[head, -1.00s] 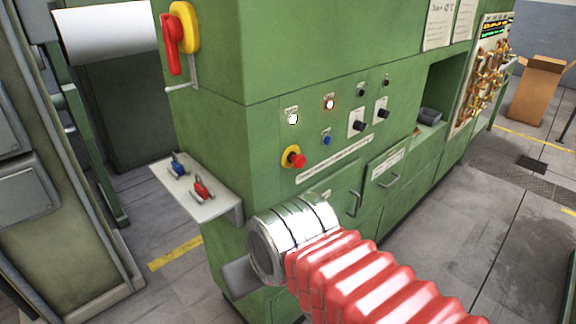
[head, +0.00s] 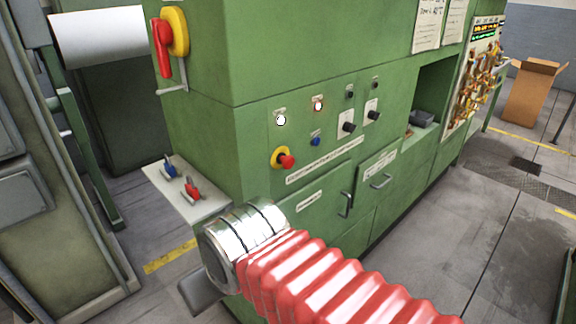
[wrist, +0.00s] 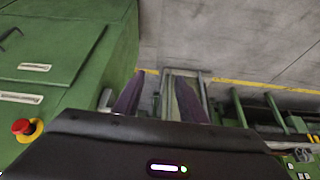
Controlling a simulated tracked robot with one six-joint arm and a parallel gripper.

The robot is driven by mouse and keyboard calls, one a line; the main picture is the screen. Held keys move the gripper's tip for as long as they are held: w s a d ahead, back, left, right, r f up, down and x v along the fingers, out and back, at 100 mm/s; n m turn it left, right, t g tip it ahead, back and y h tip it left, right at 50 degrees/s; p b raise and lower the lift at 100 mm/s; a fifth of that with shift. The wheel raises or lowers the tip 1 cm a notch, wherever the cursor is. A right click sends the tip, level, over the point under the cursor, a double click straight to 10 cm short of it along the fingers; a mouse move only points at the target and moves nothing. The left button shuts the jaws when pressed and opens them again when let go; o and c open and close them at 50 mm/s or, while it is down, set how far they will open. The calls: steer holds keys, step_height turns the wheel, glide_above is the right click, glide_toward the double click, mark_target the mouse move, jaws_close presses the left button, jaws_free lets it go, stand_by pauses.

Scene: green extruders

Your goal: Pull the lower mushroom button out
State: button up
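The red mushroom button (head: 286,161) on its yellow ring sits on the front of the green machine, at the lower left of the control panel, in the head view. It also shows at the left edge in the wrist view (wrist: 20,127). Whether it is pressed in or out I cannot tell. My gripper (wrist: 160,85) shows two dark purple fingers standing apart with nothing between them. They point past the machine toward the floor, away from the button. In the head view my chrome wrist is below and left of the button, apart from it; the fingers are hidden there.
A small shelf (head: 188,205) with a blue (head: 170,165) and a red lever (head: 192,190) juts out left of the button. A red rotary handle (head: 163,47) is higher up. Open floor (head: 440,260) is at right.

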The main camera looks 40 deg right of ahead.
steer(key=shift+o, duration=1.3)
steer(key=shift+d+f+m, duration=0.1)
steer(key=shift+f+m, duration=0.3)
steer(key=shift+m, duration=0.1)
steer(key=w+d+m+t+y, duration=0.65)
steer(key=d+m, duration=0.65)
steer(key=m, duration=0.8)
steer(key=s+d+r+m+t+h, duration=0.1)
steer(key=d+r+m+t+h, duration=0.1)
steer(key=d+m, duration=0.3)
steer(key=s+d+r+m+t+h, duration=0.2)
steer(key=d+m+t+h, duration=0.2)
steer(key=d, duration=1)
steer(key=shift+d+r+m, duration=0.3)
steer(key=shift+r+m, duration=0.1)
steer(key=shift+m, duration=0.8)
